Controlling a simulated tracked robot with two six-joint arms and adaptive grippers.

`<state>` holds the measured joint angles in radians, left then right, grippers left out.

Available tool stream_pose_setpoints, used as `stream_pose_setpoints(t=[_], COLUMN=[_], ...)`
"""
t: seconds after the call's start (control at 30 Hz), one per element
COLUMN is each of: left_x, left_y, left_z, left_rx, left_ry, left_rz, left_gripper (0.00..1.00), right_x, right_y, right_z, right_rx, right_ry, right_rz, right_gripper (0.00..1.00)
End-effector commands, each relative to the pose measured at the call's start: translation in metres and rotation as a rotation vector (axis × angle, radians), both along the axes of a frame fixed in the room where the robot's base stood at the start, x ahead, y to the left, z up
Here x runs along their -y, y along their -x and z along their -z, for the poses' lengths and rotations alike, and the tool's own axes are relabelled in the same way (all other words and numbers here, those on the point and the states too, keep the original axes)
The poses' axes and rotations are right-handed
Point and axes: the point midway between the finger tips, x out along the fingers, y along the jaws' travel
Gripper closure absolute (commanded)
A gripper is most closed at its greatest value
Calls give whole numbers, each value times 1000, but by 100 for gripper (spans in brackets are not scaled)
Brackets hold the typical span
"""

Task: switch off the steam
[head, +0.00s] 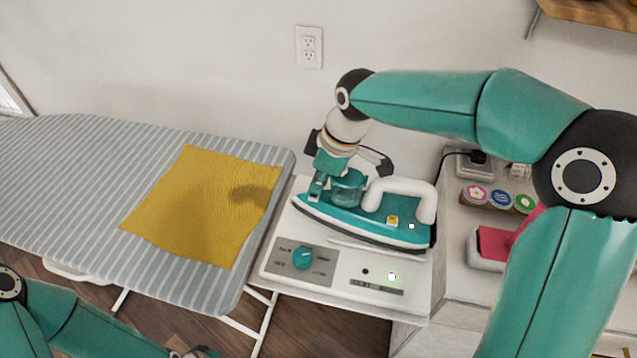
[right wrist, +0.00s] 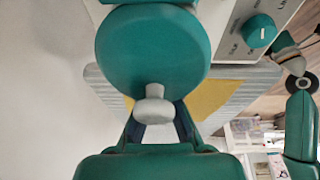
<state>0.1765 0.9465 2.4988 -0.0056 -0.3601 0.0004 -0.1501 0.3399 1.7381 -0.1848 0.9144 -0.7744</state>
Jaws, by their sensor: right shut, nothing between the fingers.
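A teal steam iron (head: 365,219) with a white handle rests on a white station (head: 340,297). A yellow button (head: 392,220) and a small light show on the iron. The dial also shows in the right wrist view (right wrist: 260,31). My right gripper (head: 316,190) is shut and empty over the iron's nose; whether it touches is unclear. A teal disc with a grey stub hides the fingertips in the right wrist view. My left gripper (head: 192,352) is mostly cut off.
A striped ironing board (head: 60,170) with a yellow cloth (head: 205,205) stands left of the station. At right, a counter holds several round-lidded items (head: 500,198) and a red-topped block (head: 492,243). A wall outlet (head: 309,47) is behind.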

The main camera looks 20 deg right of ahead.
Motion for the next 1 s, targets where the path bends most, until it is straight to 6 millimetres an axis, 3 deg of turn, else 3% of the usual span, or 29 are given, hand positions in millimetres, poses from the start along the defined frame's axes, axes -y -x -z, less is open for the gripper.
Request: stream_pose_setpoints(t=[0.53, 0.77, 1.0], left_x=[0, 0, 0], left_y=[0, 0, 0], left_z=[-8, -36, -26], left_rx=[0, 0, -1], left_ry=[0, 0, 0], left_rz=[0, 0, 0], left_gripper=[100, 100, 100], right_x=[1, -2, 4], right_y=[-2, 1, 18], right_z=[-9, -46, -88], right_rx=[1, 3, 7], right_ry=[0, 0, -3], right_rz=[0, 0, 0], right_gripper=[100, 100, 100])
